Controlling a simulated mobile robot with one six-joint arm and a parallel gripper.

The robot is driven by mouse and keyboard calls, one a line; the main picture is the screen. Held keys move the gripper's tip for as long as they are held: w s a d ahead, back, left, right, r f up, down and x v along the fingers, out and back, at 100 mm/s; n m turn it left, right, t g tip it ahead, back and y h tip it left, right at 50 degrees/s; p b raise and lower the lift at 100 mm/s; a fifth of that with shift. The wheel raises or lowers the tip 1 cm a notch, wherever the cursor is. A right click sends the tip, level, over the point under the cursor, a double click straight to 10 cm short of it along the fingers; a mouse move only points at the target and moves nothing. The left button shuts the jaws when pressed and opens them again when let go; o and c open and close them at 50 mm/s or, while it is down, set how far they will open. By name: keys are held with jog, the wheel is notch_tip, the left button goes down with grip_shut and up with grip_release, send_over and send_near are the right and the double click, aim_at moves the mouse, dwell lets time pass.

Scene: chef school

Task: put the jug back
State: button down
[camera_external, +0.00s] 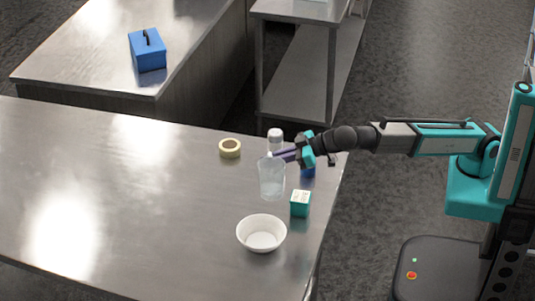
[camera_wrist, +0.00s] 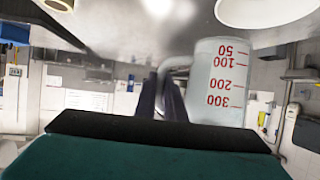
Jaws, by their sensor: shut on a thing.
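The jug (camera_external: 271,180) is a clear measuring jug, upright at the right end of the metal table. In the wrist view, which is upside down, the jug (camera_wrist: 220,88) shows red marks from 50 to 300, and its handle points toward my fingers. My gripper (camera_external: 284,156) reaches in from the right and is shut on the jug's handle. The dark fingers (camera_wrist: 166,100) also show in the wrist view. I cannot tell whether the jug's base touches the table or hangs just above it.
A white-capped bottle (camera_external: 275,137) stands close behind the jug. A blue object (camera_external: 308,171) is partly hidden by my gripper. A teal box (camera_external: 300,204) and white bowl (camera_external: 261,243) stand nearer the front. A tape roll (camera_external: 230,148) lies left. The table's left (camera_external: 100,185) is clear.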

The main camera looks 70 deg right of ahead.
jog(key=w+d+m+h+p, duration=0.2)
jog(key=w+d, duration=0.1)
jog(key=d, duration=0.5)
jog(key=w+d+m+h+p, duration=0.2)
jog(key=w+d, duration=0.1)
jog(key=d, duration=0.5)
jog(key=shift+w+f+b, duration=0.15)
jog(key=shift+f, duration=1)
jog(key=shift+w+f+b, duration=0.1)
jog(key=shift+f+b, duration=0.05)
jog(key=shift+f, duration=0.95)
jog(key=shift+f, duration=0.1)
notch_tip(320, 180, down, 6)
jog(key=p, duration=0.1)
jog(key=shift+f+p, duration=0.7)
jog(key=shift+f, duration=1.2)
jog(key=shift+f+b, duration=0.15)
jog(key=shift+b, duration=0.15)
jog(key=c, duration=1.8)
grip_release()
jog(key=shift+c, duration=0.2)
